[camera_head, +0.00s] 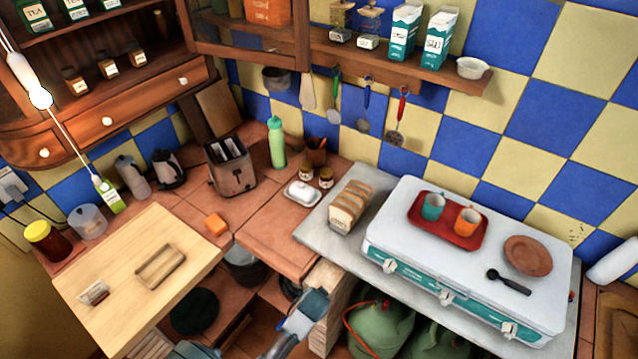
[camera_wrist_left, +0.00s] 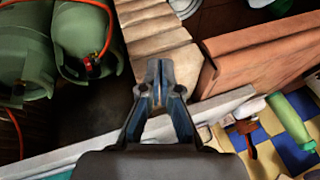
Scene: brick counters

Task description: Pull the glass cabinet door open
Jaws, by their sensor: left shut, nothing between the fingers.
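The glass cabinet door (camera_head: 246,54) is at the top of the head view, in a brown wooden frame. Its upper part is cut off by the picture edge. An orange box shows behind the glass. The door looks closed, and I see no handle on it. My left gripper (camera_head: 318,298) is low in the head view, well below the door, by the stacked wooden slabs under the counter. In the left wrist view the left gripper (camera_wrist_left: 159,72) is shut and empty, with its fingers together. The door is not in that view. My right gripper is not in view.
A wall shelf (camera_head: 420,75) with cartons and hanging utensils is right of the cabinet. A toaster (camera_head: 230,165), a green bottle (camera_head: 276,143) and bread (camera_head: 350,205) stand on the counters below. Green gas bottles (camera_head: 380,325) stand under the counter.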

